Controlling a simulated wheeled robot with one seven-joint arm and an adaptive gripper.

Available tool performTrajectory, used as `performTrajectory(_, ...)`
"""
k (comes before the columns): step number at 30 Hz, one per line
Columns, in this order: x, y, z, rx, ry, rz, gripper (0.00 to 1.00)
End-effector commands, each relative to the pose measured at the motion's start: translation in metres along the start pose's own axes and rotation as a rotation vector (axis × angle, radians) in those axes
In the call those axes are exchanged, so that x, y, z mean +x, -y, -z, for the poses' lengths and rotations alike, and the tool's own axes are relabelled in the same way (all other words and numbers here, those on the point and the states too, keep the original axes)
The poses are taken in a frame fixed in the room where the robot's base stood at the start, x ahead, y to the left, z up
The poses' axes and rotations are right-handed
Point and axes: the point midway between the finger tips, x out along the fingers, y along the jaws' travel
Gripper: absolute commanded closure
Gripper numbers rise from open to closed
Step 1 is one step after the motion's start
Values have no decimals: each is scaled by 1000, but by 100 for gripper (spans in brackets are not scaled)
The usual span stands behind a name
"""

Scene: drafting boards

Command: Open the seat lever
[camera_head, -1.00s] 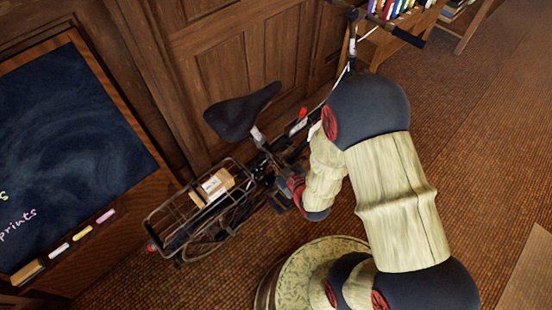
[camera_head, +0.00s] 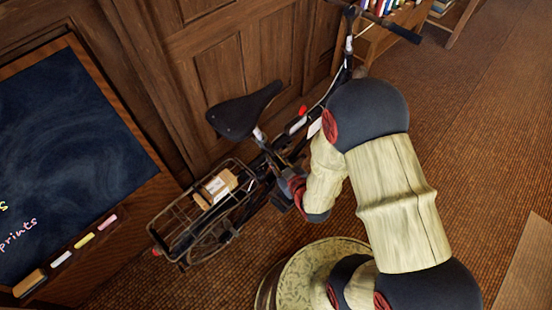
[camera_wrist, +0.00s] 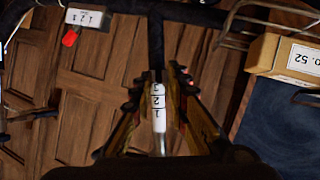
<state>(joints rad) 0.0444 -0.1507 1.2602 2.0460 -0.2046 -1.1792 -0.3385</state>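A bicycle stands against the wooden panelling. Its black saddle (camera_head: 243,112) tops a pale seat post (camera_head: 260,135). In the wrist view, the numbered post (camera_wrist: 158,101) shows between the fingers. My gripper (camera_wrist: 157,84) is open, with one finger on each side of the post; contact cannot be told. In the head view my gripper (camera_head: 292,184) is low beside the bicycle, partly hidden by my arm. A red tab (camera_head: 303,110) shows on the frame, and also in the wrist view (camera_wrist: 70,38) by a numbered white label (camera_wrist: 84,18). I cannot make out the seat lever for certain.
The rear rack (camera_head: 160,228) carries a cardboard box (camera_head: 214,188). A chalkboard (camera_head: 65,150) stands at the left. The handlebar (camera_head: 397,29) and a bookshelf (camera_head: 372,48) are at the back. Carpet floor (camera_head: 470,150) is clear on the right.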

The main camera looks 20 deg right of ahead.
Motion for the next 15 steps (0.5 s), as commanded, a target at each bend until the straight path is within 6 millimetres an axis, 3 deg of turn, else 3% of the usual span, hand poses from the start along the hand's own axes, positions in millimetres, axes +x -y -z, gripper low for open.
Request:
performTrajectory(11, -1, -1, 0, 0, 0, -1, 77)
performTrajectory(15, -12, -1, 0, 0, 0, -2, 77)
